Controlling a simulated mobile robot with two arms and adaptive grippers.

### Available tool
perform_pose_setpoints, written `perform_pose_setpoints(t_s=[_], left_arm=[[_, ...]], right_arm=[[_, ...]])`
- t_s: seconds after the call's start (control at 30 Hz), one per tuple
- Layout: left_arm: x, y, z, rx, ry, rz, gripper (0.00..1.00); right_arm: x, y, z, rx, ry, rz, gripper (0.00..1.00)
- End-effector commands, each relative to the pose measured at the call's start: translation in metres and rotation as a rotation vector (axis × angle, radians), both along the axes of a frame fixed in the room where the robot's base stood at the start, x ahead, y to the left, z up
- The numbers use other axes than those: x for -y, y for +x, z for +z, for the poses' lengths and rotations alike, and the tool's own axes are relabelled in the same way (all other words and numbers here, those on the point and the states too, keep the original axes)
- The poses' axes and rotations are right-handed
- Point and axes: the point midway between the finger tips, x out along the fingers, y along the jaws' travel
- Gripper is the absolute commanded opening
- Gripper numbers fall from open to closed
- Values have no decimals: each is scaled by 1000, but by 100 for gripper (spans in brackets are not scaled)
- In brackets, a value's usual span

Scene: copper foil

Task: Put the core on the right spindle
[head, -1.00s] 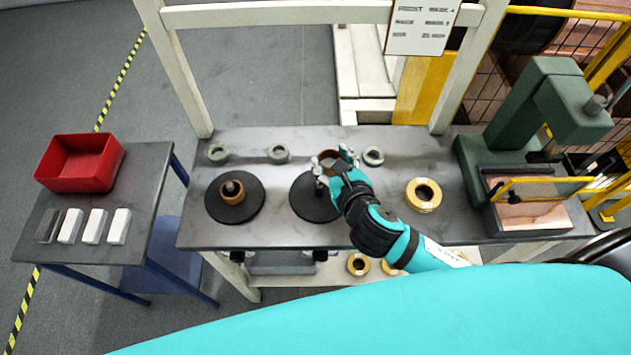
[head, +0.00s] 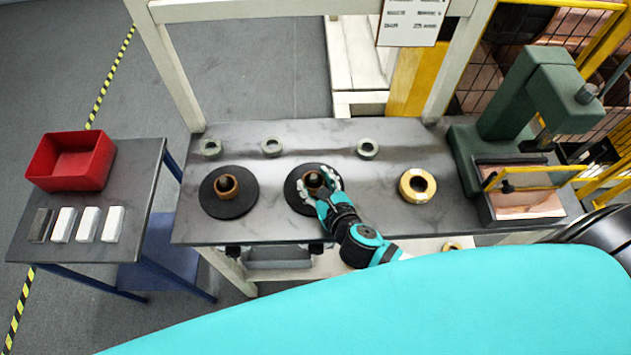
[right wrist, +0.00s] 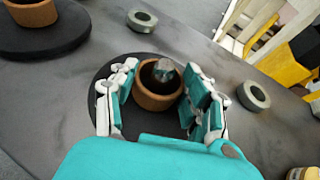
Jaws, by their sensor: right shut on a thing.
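The brown core (head: 313,178) is at the right spindle, over its black disc (head: 294,197). In the right wrist view the core (right wrist: 157,97) surrounds the grey post of the right spindle (right wrist: 164,70), whose top shows inside the ring. My right gripper (head: 318,187) is shut on the core, with a finger on either side of it in the right wrist view (right wrist: 160,80). Whether the core's underside touches the disc cannot be told. The left spindle's black disc (head: 231,207) bears another brown core (head: 226,187) around its post. My left gripper is out of view.
Several grey-green rings, such as the right one (head: 368,148), lie along the bench's back. A yellow roll (head: 418,186) lies to the right, before the green press (head: 533,95). A side table at left holds a red bin (head: 70,163) and several small blocks (head: 88,224).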

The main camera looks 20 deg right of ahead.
Motion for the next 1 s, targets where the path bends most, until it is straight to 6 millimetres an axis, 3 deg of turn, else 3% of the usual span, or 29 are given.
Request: perform_pose_setpoints(t_s=[0.2,0.23,0.4,0.73,1.0], left_arm=[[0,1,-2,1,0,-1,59],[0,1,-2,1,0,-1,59],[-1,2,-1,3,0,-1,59],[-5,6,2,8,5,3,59],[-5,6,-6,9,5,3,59]], right_arm=[[0,0,-3,0,0,0,34],[0,0,-3,0,0,0,49],[0,0,-2,0,0,0,70],[0,0,3,1,0,0,70],[5,-44,16,-3,0,1,70]])
